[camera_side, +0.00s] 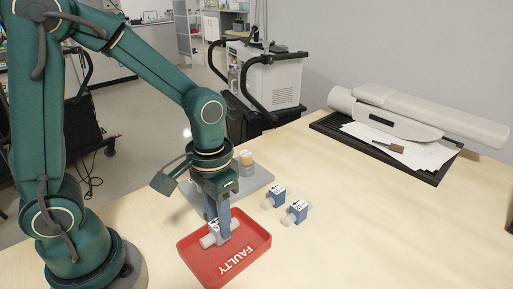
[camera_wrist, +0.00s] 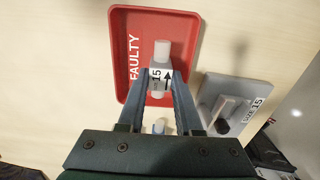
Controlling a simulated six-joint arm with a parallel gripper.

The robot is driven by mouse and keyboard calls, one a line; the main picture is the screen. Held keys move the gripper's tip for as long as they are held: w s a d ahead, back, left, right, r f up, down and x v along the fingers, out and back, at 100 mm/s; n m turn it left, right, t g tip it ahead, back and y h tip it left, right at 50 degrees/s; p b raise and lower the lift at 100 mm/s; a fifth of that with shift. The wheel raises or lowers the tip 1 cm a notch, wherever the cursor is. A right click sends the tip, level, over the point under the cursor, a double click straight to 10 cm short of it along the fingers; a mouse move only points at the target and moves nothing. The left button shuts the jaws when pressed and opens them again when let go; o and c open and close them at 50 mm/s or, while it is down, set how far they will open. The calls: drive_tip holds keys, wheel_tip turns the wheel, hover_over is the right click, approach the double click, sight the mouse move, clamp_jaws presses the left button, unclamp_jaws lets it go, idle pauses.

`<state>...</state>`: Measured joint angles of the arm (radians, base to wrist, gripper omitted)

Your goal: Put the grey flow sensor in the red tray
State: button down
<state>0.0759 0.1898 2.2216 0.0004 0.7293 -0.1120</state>
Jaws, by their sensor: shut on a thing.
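The red tray (camera_side: 262,243), marked FAULTY, lies on the table below my gripper. In the wrist view the tray (camera_wrist: 190,25) fills the upper middle. My gripper (camera_side: 220,228) is shut on the grey flow sensor (camera_side: 207,241), holding it over or in the left part of the tray. In the wrist view my gripper (camera_wrist: 161,82) has its fingers on both sides of the grey sensor (camera_wrist: 162,50), which bears a white label with 15 and an arrow. I cannot tell whether the sensor touches the tray floor.
Two blue-and-white sensors (camera_side: 274,197) (camera_side: 295,212) stand right of the tray. A black rack with papers (camera_side: 425,166) is at the back right.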

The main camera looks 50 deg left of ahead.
drive_tip(key=shift+f, duration=0.25)
drive_tip(key=shift+f, duration=0.35)
drive_tip(key=c, duration=0.6)
unclamp_jaws()
drive_tip(key=shift+r, duration=0.1)
wheel_tip(320, 180, up, 13)
drive_tip(key=shift+s+a+f+t, duration=0.25)
drive_tip(key=shift+s+t, duration=0.6)
drive_tip(key=shift+t, duration=0.1)
drive_tip(key=shift+s+a+f+t, duration=0.2)
drive_tip(key=shift+s+a+t, duration=0.1)
drive_tip(key=shift+s+t, duration=0.6)
drive_tip(key=shift+s+a+f+t, duration=0.25)
drive_tip(key=shift+s+t, duration=0.55)
drive_tip(key=shift+t, duration=0.15)
